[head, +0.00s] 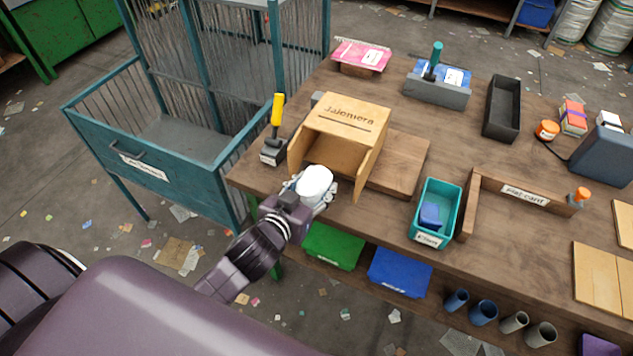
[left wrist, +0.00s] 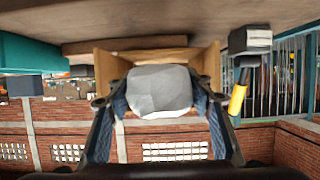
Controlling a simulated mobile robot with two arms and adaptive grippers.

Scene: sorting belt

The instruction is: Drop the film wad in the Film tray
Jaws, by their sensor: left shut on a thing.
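The film wad (head: 314,181) is a white, faceted lump. My left gripper (head: 312,192) is shut on it and holds it just before the open front of the cardboard box, near the table's front edge. In the left wrist view, the wad (left wrist: 160,90) sits between the two fingers, with the box behind it. A teal tray (head: 456,212) stands to the right of the gripper, near the front edge, with a blue block inside. Its small label is hard to read; it may be the Film tray. My right gripper is not in view.
The open cardboard box (head: 345,118) stands by a wooden board (head: 400,165). A yellow-handled tool (head: 277,112) stands left of it. A wooden frame labelled Flat card (head: 525,195) lies right of the teal tray. Green (head: 333,247) and blue (head: 400,272) bins sit below the table edge.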

